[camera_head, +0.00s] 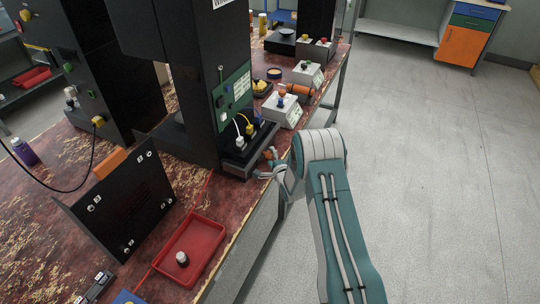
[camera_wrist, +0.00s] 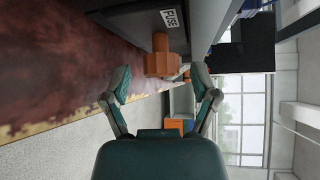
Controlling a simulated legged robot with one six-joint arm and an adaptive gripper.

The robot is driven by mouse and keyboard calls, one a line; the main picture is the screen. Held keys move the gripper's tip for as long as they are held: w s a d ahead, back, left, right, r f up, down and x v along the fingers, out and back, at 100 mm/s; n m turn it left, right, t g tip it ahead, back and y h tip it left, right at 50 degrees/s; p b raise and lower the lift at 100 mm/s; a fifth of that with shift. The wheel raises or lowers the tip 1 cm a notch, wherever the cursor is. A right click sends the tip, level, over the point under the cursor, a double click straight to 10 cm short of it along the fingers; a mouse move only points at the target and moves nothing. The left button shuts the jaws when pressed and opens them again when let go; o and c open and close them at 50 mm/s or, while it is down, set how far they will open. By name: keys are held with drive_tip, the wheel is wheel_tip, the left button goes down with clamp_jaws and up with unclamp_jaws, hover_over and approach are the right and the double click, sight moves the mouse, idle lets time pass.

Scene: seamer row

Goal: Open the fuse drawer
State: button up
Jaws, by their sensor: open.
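The fuse drawer (camera_wrist: 135,20) fills the top of the wrist view as a dark front with a white FUSE label (camera_wrist: 169,18). An orange handle (camera_wrist: 160,62) sticks out from it. My gripper (camera_wrist: 163,82) is open, one finger on each side of the handle's line, with the handle just ahead between the fingertips. No contact with it is visible. In the head view my gripper (camera_head: 268,165) is at the table edge, beside the dark base of the black machine. The drawer front is mostly hidden there, and the drawer looks closed.
The black machine (camera_head: 205,100) carries a green panel (camera_head: 232,96) and several plugs. A red tray (camera_head: 190,248) and a tilted black panel (camera_head: 125,205) lie nearer on the worn red table. Grey control boxes (camera_head: 282,110) stand beyond. The floor right of the table is clear.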

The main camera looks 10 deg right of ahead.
drive_tip(key=shift+w+a+f, duration=0.1)
drive_tip(key=shift+w+a, duration=0.05)
drive_tip(key=shift+w, duration=0.5)
drive_tip(key=shift+a, duration=0.2)
clamp_jaws()
drive_tip(key=s+d, duration=0.4)
drive_tip(key=d, duration=0.2)
drive_tip(key=shift+s+f, duration=0.15)
drive_tip(key=shift+s, duration=0.05)
